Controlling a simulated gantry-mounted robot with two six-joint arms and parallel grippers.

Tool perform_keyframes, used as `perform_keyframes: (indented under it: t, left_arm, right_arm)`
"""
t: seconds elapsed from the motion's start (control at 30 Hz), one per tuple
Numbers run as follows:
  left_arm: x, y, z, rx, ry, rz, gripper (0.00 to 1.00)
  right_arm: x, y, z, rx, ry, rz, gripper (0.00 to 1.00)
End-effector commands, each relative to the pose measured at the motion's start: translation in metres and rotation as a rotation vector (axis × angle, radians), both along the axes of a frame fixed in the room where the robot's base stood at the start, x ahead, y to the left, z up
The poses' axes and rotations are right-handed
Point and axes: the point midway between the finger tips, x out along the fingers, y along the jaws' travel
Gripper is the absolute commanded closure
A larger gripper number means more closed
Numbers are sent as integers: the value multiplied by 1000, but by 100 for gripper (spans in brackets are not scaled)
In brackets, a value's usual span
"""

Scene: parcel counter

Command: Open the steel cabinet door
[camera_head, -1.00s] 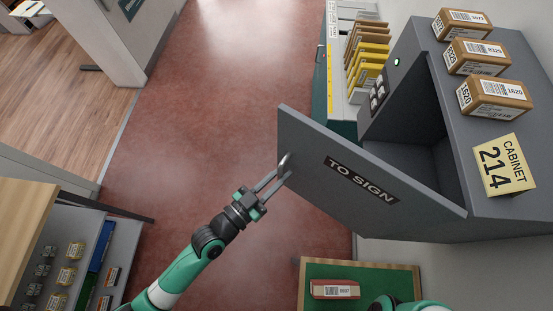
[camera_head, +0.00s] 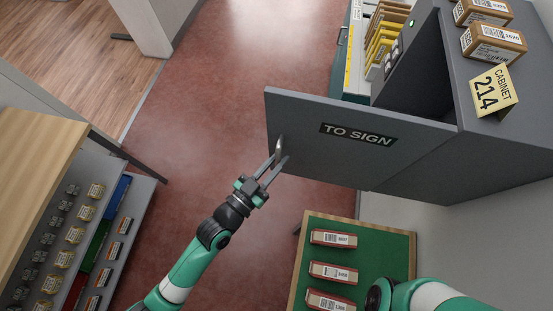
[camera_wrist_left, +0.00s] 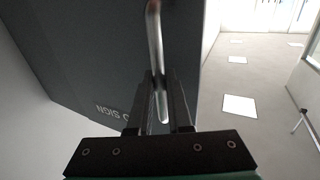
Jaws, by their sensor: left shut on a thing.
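The steel cabinet (camera_head: 500,140) is dark grey and stands at the right of the head view. Its door (camera_head: 340,155), labelled "TO SIGN", stands swung open, and part of the dark interior (camera_head: 420,85) shows behind it. My left gripper (camera_head: 277,160) is shut on the bar handle (camera_head: 280,147) near the door's free edge. In the left wrist view the metal handle (camera_wrist_left: 154,45) runs between the two fingers (camera_wrist_left: 160,105). My right arm (camera_head: 425,296) shows at the bottom right; its gripper is out of the frame.
Parcels (camera_head: 493,42) and a yellow "CABINET 214" sign (camera_head: 492,91) stand on the cabinet. A green-topped board (camera_head: 378,250) with red-and-white boxes (camera_head: 333,272) lies below the door. A stocked shelf (camera_head: 140,215) is at left. Red floor (camera_head: 225,100) left of the door is clear.

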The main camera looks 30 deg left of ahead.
Motion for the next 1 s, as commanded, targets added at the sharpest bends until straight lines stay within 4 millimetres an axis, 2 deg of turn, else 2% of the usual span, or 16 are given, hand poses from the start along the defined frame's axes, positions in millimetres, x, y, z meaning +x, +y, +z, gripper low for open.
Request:
perform_keyframes:
  t: [0.37,0.4,0.57,1.0]
  left_arm:
    - [0,-1,-1,1,4,-3,100]
    - [0,-1,-1,1,4,-3,81]
    - [0,-1,-1,1,3,-2,53]
    - [-1,0,0,0,1,0,53]
  right_arm:
    - [0,0,0,0,0,0,50]
    - [0,0,0,0,0,0,50]
    - [0,0,0,0,0,0,50]
    - [0,0,0,0,0,0,50]
